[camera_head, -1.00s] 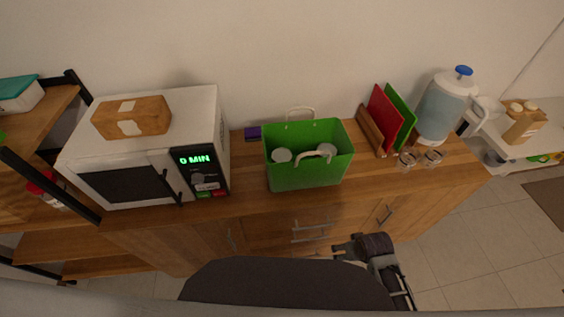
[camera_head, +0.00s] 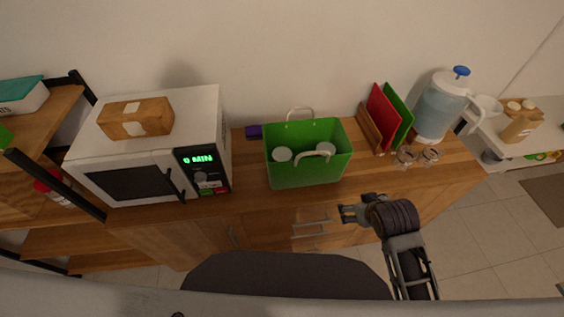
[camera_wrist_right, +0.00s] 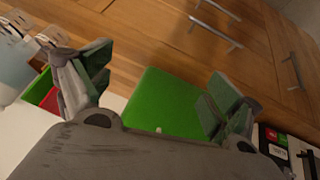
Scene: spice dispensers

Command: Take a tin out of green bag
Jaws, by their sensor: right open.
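The green bag (camera_head: 308,172) stands upright on the wooden cabinet in the head view, open at the top, with white handles. Two light round tin tops show inside it, a left tin (camera_head: 282,155) and a right tin (camera_head: 325,148). My right gripper (camera_head: 346,214) is in front of the cabinet, below and right of the bag, apart from it. In the right wrist view my right gripper (camera_wrist_right: 158,92) has its fingers wide apart with nothing between them, and the green bag (camera_wrist_right: 165,100) shows beyond them. My left gripper is not in view.
A white microwave (camera_head: 120,170) with a wooden bread box (camera_head: 136,119) on top stands left of the bag. Right of it are cutting boards (camera_head: 388,115), two small glass jars (camera_head: 418,156) and a water jug (camera_head: 440,108). The cabinet top (camera_head: 365,178) between bag and jars is clear.

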